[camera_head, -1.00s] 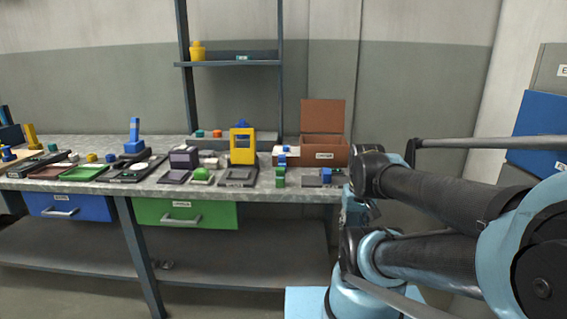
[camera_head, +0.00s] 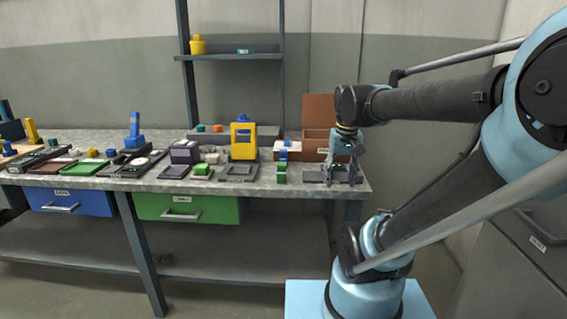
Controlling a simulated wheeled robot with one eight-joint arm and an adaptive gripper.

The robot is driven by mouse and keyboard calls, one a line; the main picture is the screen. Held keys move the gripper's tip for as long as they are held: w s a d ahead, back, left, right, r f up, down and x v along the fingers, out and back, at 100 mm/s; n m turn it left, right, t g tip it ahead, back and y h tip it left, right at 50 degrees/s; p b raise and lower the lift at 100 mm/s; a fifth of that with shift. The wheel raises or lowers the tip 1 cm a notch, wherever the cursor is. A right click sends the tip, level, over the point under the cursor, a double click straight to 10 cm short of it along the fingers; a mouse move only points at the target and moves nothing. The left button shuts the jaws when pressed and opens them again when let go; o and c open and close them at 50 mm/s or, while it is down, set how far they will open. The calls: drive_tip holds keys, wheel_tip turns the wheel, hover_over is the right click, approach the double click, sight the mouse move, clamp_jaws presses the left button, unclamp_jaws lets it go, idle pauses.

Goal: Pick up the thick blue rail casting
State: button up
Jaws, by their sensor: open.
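My gripper (camera_head: 341,181) points down over the right end of the workbench, its fingers spread on either side of a dark flat tray (camera_head: 312,177). A small blue piece showed on this tray earlier; the fingers now cover that spot, so I cannot tell whether they surround it or touch it. A tall blue piece (camera_head: 134,127) stands upright at the left-middle of the bench. A small blue block (camera_head: 282,156) sits near a green block (camera_head: 281,178), left of my gripper. Which blue piece is the thick rail casting cannot be told at this size.
A brown open-lidded box (camera_head: 316,142) stands behind my gripper. A yellow frame (camera_head: 244,139) stands to its left. The workbench (camera_head: 262,183) holds several trays and small parts, with a blue drawer (camera_head: 70,203) and a green drawer (camera_head: 187,208) below.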

drive_tip(key=w+a+r+g, duration=0.1)
drive_tip(key=w+a+r, duration=0.35)
drive_tip(key=w, duration=0.25)
drive_tip(key=w+a+r, duration=0.4)
drive_tip(key=w+r, duration=0.2)
drive_tip(key=w, duration=0.1)
wheel_tip(320, 180, up, 3)
hover_over(283, 151)
drive_tip(key=w, duration=0.1)
drive_tip(key=shift+g, duration=0.3)
wheel_tip(283, 151, down, 11)
drive_tip(key=shift+r, duration=0.1)
drive_tip(key=shift+s+f, duration=0.15)
drive_tip(key=shift+f, duration=1.45)
drive_tip(key=shift+s+f, duration=0.15)
drive_tip(key=shift+f, duration=1.4)
clamp_jaws()
